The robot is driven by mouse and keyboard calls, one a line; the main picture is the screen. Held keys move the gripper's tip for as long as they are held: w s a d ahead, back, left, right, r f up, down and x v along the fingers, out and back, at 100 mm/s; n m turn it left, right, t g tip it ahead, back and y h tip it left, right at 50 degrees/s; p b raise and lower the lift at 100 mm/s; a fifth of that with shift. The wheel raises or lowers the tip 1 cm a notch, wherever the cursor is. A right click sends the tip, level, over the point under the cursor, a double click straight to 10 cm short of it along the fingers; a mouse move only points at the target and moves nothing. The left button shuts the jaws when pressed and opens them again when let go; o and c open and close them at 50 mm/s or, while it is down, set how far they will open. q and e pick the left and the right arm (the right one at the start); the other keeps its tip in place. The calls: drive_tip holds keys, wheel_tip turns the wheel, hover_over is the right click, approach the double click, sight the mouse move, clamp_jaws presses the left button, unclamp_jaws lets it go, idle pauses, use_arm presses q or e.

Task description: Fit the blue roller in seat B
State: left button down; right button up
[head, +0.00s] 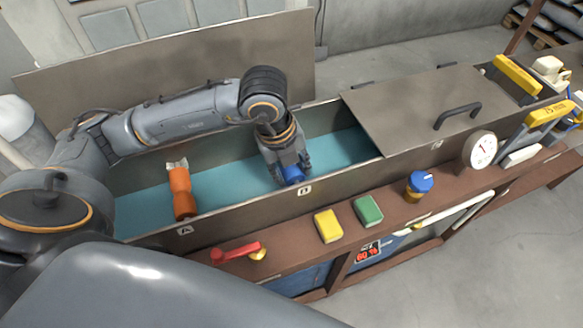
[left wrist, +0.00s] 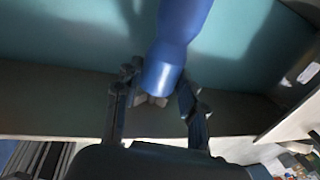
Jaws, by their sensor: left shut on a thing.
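My left gripper (head: 286,160) reaches down into the teal-lined trough (head: 232,196) and is shut on the blue roller (head: 293,175), beside the front wall at the plate marked B (head: 305,191). In the left wrist view the blue roller (left wrist: 172,50) runs up from between the fingers (left wrist: 158,88), over the teal floor. The gripper and arm hide part of the roller in the head view. Whether it touches a seat cannot be told. My right gripper is not in view.
An orange roller (head: 182,192) lies across the trough near plate A (head: 185,230). A brown lid (head: 425,108) with a black handle covers the right part. Yellow (head: 328,226) and green (head: 367,210) blocks, a red lever (head: 236,252), a blue knob (head: 420,182) and a gauge (head: 479,150) line the front ledge.

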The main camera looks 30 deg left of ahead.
use_arm(q)
drive_tip(key=shift+f, duration=0.15)
drive_tip(key=c, duration=0.7)
unclamp_jaws()
wheel_tip(320, 180, up, 12)
drive_tip(key=s+a, duration=0.1)
drive_tip(key=shift+s+a, duration=0.3)
drive_tip(key=shift+s, duration=0.1)
drive_tip(key=shift+f, duration=0.15)
